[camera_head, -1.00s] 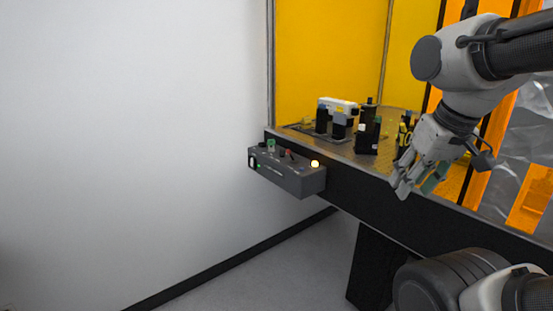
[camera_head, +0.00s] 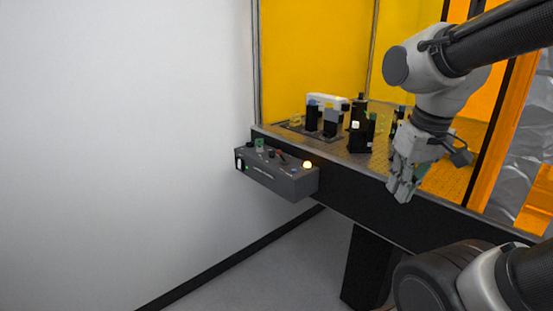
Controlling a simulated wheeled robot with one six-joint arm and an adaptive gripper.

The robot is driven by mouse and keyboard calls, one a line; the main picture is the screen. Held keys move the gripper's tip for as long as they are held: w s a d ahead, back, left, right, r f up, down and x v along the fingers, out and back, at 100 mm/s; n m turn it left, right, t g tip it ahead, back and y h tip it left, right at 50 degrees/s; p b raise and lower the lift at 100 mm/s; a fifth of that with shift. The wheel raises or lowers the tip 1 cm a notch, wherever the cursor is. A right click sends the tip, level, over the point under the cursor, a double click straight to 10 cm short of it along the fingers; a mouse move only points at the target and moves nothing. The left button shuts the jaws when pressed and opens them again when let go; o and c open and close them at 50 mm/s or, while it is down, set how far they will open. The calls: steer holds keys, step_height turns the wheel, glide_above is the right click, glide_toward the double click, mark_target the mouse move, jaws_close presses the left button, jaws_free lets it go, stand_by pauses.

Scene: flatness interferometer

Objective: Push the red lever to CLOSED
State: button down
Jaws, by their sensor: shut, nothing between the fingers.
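The red lever (camera_head: 281,155) is a small red piece on top of a grey control box (camera_head: 290,185) fixed to the front of the optical table. Its exact tilt and any CLOSED marking are too small to read. My gripper (camera_head: 401,192) points downward in front of the table edge, well to the right of the box and apart from it. Its fingers are shut and hold nothing.
The box also carries a lit yellow lamp (camera_head: 307,165), a green knob (camera_head: 259,145) and dark knobs. Several optical mounts (camera_head: 330,122) stand on the table (camera_head: 425,180). Yellow panels (camera_head: 315,50) rise behind. A white wall (camera_head: 120,130) is at left.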

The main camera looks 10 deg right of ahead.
steer(key=w+a+f+n+t, duration=0.1)
steer(key=w+a+f+n, duration=0.35)
steer(key=w+f, duration=0.5)
steer(key=w+a+f+n+t+y, duration=0.1)
steer(key=w+a+f+n, duration=0.35)
steer(key=f, duration=0.85)
steer(key=w+a+f+n+t, duration=0.15)
steer(key=w+a+f, duration=0.35)
steer(key=w+f, duration=0.6)
steer(key=w+a+r+n+t+y, duration=0.1)
steer(key=w+r+n+t, duration=0.2)
steer(key=w+n+t, duration=0.3)
steer(key=w+r+n+t, duration=0.2)
steer(key=r+t, duration=0.1)
steer(key=r, duration=0.4)
steer(key=w+r+n+t+y, duration=0.1)
steer(key=w+r+n+t, duration=0.1)
steer(key=r, duration=0.4)
steer(key=shift+w+a+r+n+t, duration=0.25)
steer(key=shift+a+r+n+t, duration=0.15)
steer(key=shift+n+t, duration=0.3)
